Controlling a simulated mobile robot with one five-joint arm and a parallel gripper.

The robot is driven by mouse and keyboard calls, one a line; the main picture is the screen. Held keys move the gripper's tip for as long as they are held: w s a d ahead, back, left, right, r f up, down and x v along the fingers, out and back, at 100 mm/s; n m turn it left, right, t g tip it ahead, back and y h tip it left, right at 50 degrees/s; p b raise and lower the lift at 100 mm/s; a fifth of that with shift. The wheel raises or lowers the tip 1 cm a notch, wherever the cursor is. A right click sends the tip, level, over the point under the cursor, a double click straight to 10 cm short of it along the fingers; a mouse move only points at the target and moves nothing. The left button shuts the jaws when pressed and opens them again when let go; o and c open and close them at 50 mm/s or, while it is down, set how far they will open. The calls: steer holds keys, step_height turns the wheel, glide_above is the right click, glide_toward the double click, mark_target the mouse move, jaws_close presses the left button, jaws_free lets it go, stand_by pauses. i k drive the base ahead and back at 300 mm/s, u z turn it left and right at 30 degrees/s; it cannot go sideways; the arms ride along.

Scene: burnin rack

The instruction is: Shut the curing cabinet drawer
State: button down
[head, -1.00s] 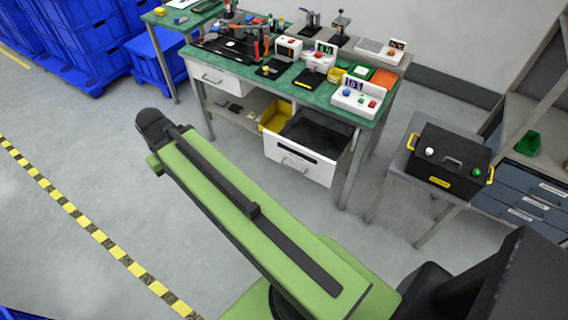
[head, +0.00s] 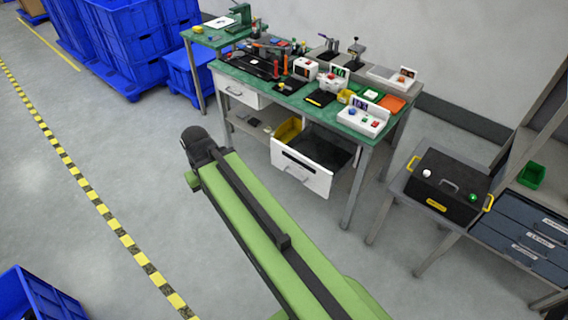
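A white-fronted drawer (head: 301,171) with a handle and a dark strip on its face stands pulled open under the green-topped workbench; its dark interior shows. Dark blue-grey drawers (head: 525,237) with small white labels sit in a rack at the right, and they look shut. I cannot read the labels, so I cannot tell which drawer belongs to the curing cabinet. My green arm reaches up from the bottom, ending in a dark joint left of the open drawer and apart from it in the picture. My gripper is not visible.
The workbench (head: 228,75) carries several tools and devices. A black box with yellow handles (head: 447,188) sits on a grey stand at the right. A blue crate (head: 62,287) is at the bottom left, and blue crates (head: 118,47) are stacked behind. Floor left of the bench is clear.

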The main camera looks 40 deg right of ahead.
mark_target(317, 157)
steer(key=z, duration=0.1)
steer(key=i, duration=0.95)
steer(key=u, duration=0.1)
